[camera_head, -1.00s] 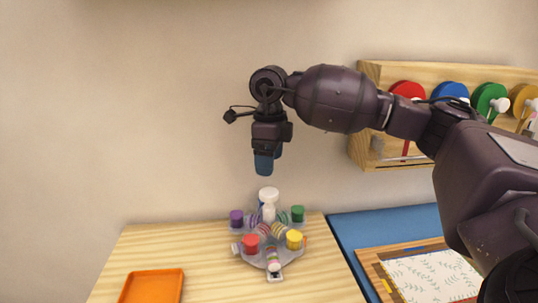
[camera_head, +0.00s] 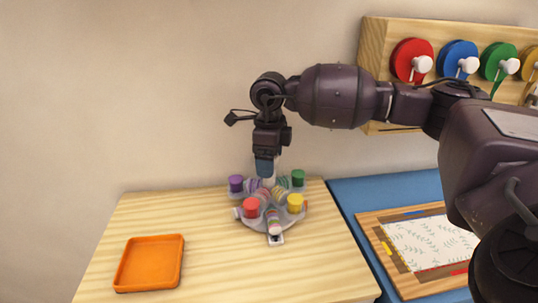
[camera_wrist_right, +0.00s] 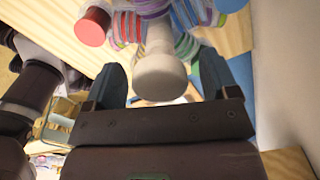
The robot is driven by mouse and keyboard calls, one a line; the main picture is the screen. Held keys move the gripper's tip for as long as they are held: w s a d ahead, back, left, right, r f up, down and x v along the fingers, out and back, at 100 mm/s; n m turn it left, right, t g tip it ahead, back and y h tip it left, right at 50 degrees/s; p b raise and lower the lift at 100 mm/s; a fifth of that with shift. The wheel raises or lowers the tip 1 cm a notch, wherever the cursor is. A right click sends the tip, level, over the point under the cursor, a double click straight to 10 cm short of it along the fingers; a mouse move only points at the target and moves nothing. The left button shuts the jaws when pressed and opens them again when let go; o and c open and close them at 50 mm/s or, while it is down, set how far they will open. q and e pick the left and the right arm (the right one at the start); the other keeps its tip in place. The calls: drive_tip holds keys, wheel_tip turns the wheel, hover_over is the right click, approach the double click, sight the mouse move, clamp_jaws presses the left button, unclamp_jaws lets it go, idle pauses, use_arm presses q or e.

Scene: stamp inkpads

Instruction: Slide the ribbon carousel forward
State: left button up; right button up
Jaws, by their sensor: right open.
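The ribbon carousel (camera_head: 256,221) stands at the back of the wooden table, with ribbon rolls and coloured caps of purple, green, red and yellow around a pale centre post. My right gripper (camera_head: 265,170) points down over the carousel's centre in the head view and hides most of the post. In the right wrist view my right gripper (camera_wrist_right: 176,80) has its two blue fingers apart, one on each side of the white knob (camera_wrist_right: 160,75) on top of the post. I cannot tell whether the fingers touch it. My left gripper is not in view.
An orange tray (camera_head: 150,264) lies on the table at the left front. To the right, a framed leaf-pattern sheet (camera_head: 430,242) lies on a blue surface (camera_head: 370,190). A wooden wall rack (camera_head: 375,40) holds coloured ribbon spools. The table's front middle is clear.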

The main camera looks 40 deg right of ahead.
drive_tip(key=shift+c, duration=0.3)
clamp_jaws()
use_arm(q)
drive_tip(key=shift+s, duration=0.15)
use_arm(e)
drive_tip(key=shift+s+a, duration=0.1)
drive_tip(key=shift+s, duration=0.05)
